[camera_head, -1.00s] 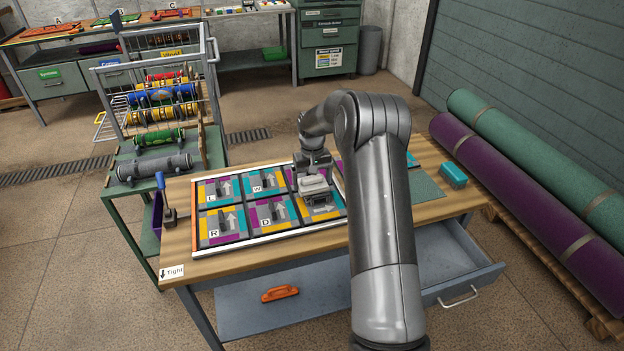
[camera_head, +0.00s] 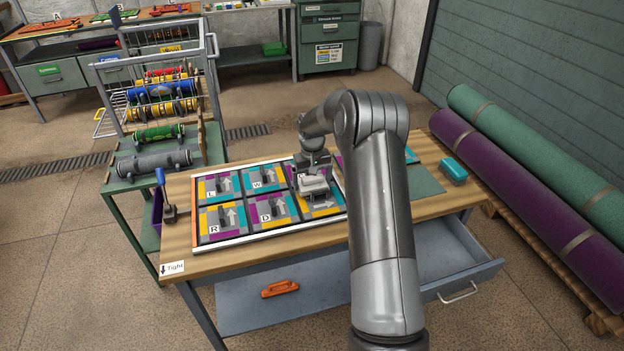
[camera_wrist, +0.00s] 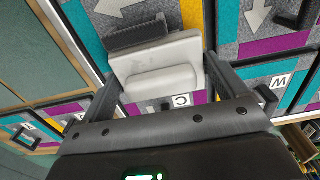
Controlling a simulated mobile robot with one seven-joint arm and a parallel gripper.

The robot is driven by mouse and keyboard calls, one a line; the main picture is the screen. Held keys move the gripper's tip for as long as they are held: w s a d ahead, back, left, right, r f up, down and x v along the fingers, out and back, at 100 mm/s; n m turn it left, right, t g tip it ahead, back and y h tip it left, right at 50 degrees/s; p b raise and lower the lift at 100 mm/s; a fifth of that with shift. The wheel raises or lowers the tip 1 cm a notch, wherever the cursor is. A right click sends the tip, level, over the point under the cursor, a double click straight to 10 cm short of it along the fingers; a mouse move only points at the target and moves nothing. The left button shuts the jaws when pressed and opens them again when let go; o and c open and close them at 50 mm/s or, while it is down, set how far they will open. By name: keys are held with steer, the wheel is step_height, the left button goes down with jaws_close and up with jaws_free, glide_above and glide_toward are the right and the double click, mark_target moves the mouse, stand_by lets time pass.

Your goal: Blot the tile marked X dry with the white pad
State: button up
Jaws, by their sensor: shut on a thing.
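My gripper (camera_head: 314,170) is shut on the white pad (camera_head: 314,187), over the right part of the framed tile board. The wrist view shows the pad (camera_wrist: 160,75) between the two fingers, with a dark grey part along one side. I cannot tell whether the pad touches a tile. The tiles are teal, purple, yellow and grey with white arrows. Tiles L (camera_head: 224,187), W (camera_head: 271,173), R (camera_head: 235,220) and D (camera_head: 286,211) show left of my gripper. A label reading C (camera_wrist: 181,101) lies beside the pad in the wrist view. I can read no X; my arm hides part of the board.
A teal box (camera_head: 453,171) stands at the bench's right. A blue-handled clamp (camera_head: 168,208) stands at the left edge. An open drawer (camera_head: 460,267) juts from the front. A green cart (camera_head: 150,172) with rollers stands left; rolled rugs (camera_head: 530,175) lie right.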

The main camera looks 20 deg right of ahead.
mark_target(320, 175)
steer(key=shift+f, duration=0.1)
steer(key=shift+f, duration=0.75)
steer(key=shift+r, duration=0.15)
steer(key=shift+d, duration=1.3)
steer(key=shift+a, duration=0.55)
steer(key=shift+a, duration=0.9)
steer(key=shift+d, duration=0.1)
steer(key=shift+r, duration=0.85)
